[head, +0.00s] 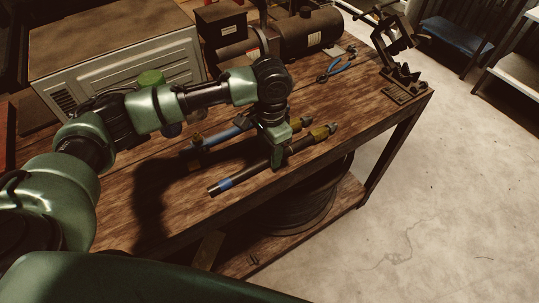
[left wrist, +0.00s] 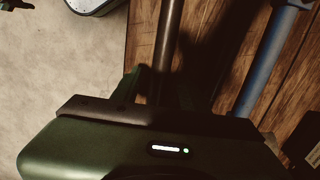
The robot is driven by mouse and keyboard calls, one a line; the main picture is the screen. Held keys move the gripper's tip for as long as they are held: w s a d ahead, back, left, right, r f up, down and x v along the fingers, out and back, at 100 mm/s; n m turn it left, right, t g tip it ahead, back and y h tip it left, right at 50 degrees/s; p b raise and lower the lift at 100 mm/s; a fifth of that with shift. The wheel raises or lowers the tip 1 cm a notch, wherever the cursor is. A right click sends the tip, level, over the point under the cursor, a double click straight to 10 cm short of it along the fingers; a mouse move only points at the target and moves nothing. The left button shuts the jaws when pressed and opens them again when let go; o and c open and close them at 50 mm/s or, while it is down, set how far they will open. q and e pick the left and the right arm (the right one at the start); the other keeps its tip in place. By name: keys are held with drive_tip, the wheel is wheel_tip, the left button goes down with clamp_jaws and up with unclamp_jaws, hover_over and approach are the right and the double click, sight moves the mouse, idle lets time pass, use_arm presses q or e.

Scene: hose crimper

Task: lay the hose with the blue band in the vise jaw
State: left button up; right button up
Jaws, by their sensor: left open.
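The dark hose with the blue band (head: 245,174) lies on the bench near its front edge. Its blue band is at the left end and a brass fitting at the right end. My left gripper (head: 277,154) is open, low over the middle of this hose. In the left wrist view, the dark hose (left wrist: 169,45) runs between the parted fingers (left wrist: 157,90); contact cannot be told. The black vise jaw (head: 404,80) stands at the bench's far right corner, apart from the hose. My right gripper is not in view.
A blue hose (head: 222,136) with a brass end lies behind, partly hidden by my arm. Bare wood (head: 365,105) lies between the hose and the vise.

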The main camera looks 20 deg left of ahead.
use_arm(q)
wheel_tip(320, 180, up, 10)
drive_tip(key=b, duration=0.2)
drive_tip(key=shift+r, duration=0.25)
